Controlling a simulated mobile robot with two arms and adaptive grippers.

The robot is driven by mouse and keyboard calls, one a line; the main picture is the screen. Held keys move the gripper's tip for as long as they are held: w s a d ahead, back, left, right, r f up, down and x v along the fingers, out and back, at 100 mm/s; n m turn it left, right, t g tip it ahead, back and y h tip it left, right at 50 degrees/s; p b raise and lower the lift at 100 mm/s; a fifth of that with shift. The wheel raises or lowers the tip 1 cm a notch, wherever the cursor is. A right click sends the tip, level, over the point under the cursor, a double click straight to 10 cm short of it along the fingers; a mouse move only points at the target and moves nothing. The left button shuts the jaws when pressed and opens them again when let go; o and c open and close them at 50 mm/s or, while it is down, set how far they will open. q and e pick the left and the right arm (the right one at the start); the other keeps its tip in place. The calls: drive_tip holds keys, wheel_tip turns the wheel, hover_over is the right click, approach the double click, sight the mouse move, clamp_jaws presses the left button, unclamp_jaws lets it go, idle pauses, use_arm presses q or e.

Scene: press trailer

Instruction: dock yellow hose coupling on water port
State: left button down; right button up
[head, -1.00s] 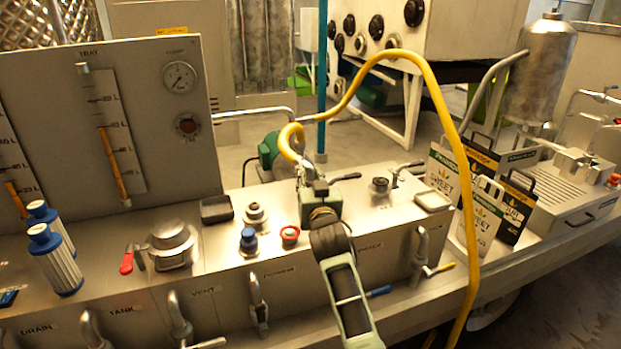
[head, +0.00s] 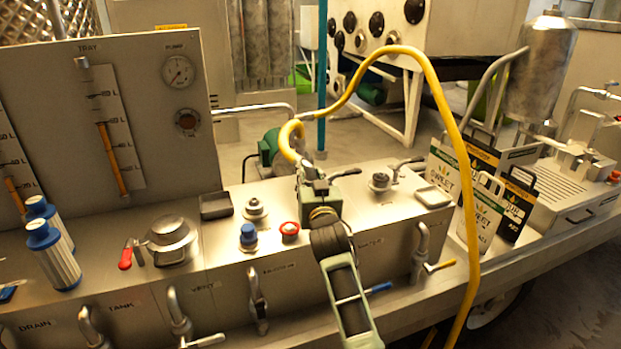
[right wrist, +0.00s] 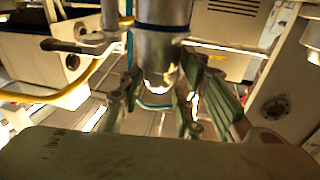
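The yellow hose (head: 439,92) rises from the lower right, arches over the back of the bench and curls down to its metal coupling (head: 306,166). My right gripper (head: 311,178) is at that coupling, above the bench top. In the right wrist view, a metal cylinder with a dark blue ring (right wrist: 161,45) stands between the green fingers of my right gripper (right wrist: 158,95), which close in on both sides. The fingers look shut on the coupling. The water port is hidden behind my gripper, so I cannot tell whether the coupling is seated. My left gripper is not in view.
A blue cap (head: 248,236) and a red cap (head: 290,229) stand just left of my right gripper. A fitting with a lever (head: 380,182) stands to its right. Pipes and valve handles line the bench front.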

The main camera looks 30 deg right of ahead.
drive_tip(key=shift+f, duration=0.2)
drive_tip(key=shift+s+a+p, duration=0.3)
drive_tip(key=shift+s+p, duration=0.1)
drive_tip(key=shift+s, duration=0.15)
drive_tip(key=shift+p+v, duration=0.75)
drive_tip(key=shift+v, duration=1.3)
drive_tip(key=p+v, duration=0.1)
drive_tip(key=v, duration=0.4)
drive_tip(key=shift+s+a+r, duration=0.1)
drive_tip(key=shift+s, duration=0.3)
